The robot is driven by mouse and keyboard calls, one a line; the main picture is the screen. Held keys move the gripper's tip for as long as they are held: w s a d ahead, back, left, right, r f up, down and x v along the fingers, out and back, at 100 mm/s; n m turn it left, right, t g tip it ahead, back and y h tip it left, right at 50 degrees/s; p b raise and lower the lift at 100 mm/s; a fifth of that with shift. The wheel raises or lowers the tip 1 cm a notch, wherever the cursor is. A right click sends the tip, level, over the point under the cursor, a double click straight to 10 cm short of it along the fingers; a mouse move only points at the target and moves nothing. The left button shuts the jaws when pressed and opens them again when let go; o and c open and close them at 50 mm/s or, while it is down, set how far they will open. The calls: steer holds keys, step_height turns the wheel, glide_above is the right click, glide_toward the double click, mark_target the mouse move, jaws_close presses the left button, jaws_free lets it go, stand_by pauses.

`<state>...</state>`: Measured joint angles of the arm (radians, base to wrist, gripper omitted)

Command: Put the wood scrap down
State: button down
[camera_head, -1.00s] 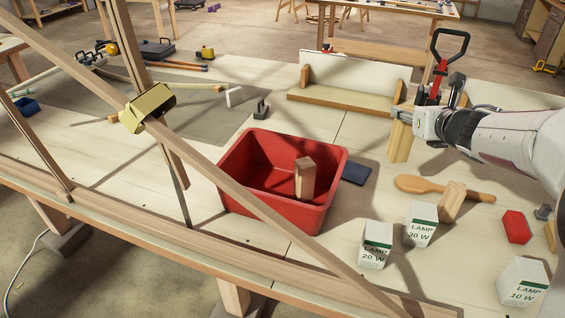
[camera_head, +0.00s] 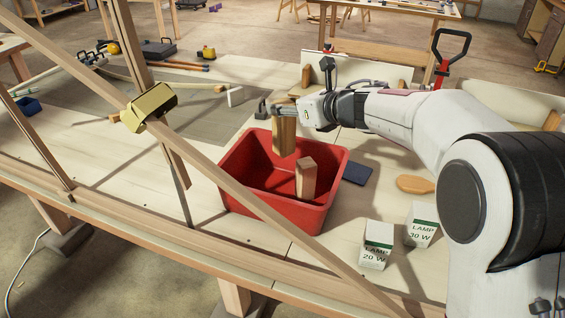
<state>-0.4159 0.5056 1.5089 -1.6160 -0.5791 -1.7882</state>
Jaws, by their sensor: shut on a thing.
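My gripper (camera_head: 284,108) is shut on a wood scrap (camera_head: 284,135), a light brown block that hangs upright below the fingers. It is over the back part of the red bin (camera_head: 236,192). Its lower end shows against the bin's inside; I cannot tell how far it is above the floor of the bin. Another wood block (camera_head: 306,178) stands upright inside the bin, to the right and nearer the camera.
A diagonal lath (camera_head: 215,178) with a brass-coloured clamp (camera_head: 148,107) crosses in front of the bin. Lamp boxes (camera_head: 376,245) (camera_head: 421,224) stand at the front right. A dark blue flat piece (camera_head: 356,174) lies right of the bin.

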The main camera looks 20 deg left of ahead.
steer(key=s+a+f+n+g, duration=0.1)
steer(key=s+a+f, duration=0.2)
steer(key=s+f, duration=0.1)
steer(key=shift+n+g+y, duration=0.3)
steer(key=shift+g+y, duration=0.1)
steer(key=shift+w+d+f, duration=0.1)
step_height(320, 180, down, 6)
stand_by(0.6)
steer(key=shift+f, duration=0.15)
steer(key=shift+f, duration=1.95)
steer(key=c, duration=1.6)
jaws_free()
steer(key=shift+o, duration=0.4)
